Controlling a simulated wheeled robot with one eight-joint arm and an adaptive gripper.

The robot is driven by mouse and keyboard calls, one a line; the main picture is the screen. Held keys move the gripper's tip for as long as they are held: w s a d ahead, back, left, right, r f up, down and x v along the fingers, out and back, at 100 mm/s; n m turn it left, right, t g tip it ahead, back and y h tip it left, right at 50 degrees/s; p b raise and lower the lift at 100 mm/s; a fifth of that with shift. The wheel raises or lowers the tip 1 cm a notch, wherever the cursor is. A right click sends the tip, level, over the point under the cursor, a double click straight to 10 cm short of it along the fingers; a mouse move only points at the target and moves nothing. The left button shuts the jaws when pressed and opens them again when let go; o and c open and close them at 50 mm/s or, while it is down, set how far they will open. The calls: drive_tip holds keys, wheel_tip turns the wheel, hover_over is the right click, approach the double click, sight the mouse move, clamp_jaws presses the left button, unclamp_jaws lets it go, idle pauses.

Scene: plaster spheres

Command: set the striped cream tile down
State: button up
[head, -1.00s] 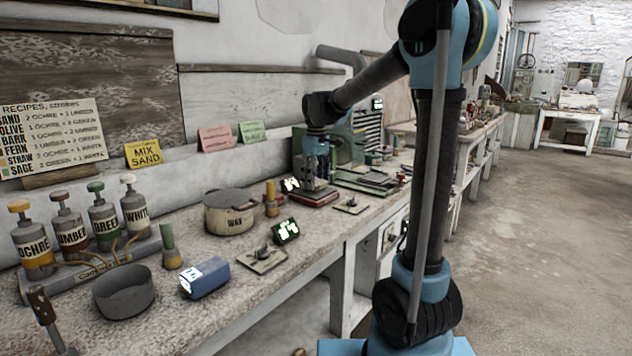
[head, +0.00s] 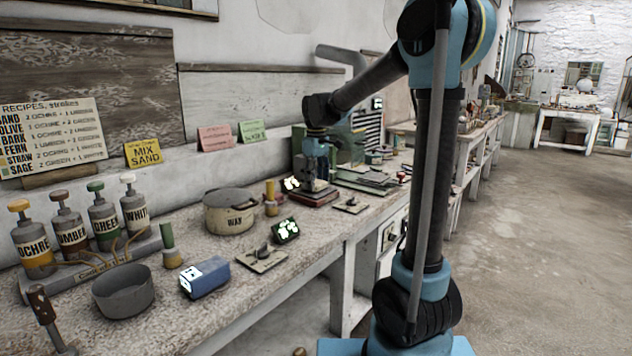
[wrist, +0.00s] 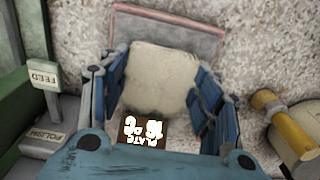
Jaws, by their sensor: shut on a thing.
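The cream tile (wrist: 160,80) is between the two blue fingers of my gripper (wrist: 162,90) in the wrist view, and the fingers are shut on its sides. Its stripes cannot be made out. It is over a flat plate with a reddish rim (wrist: 205,35); whether it touches the plate cannot be told. In the head view my gripper (head: 317,165) points down over this low reddish plate (head: 306,200). The tile is too small or hidden to make out there.
A lit plate display (wrist: 143,130) is close to the tile. A yellow-topped cylinder (wrist: 285,125) stands right of the gripper, and FEED (wrist: 43,77) and POLISH (wrist: 42,140) labels are left. A wax pot (head: 230,216) and a blue box (head: 205,280) stand on the bench.

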drive_tip(key=shift+f, duration=0.35)
drive_tip(key=o, duration=1.3)
drive_tip(key=shift+c, duration=0.2)
drive_tip(key=shift+r, duration=0.1)
drive_tip(key=shift+r, duration=1.9)
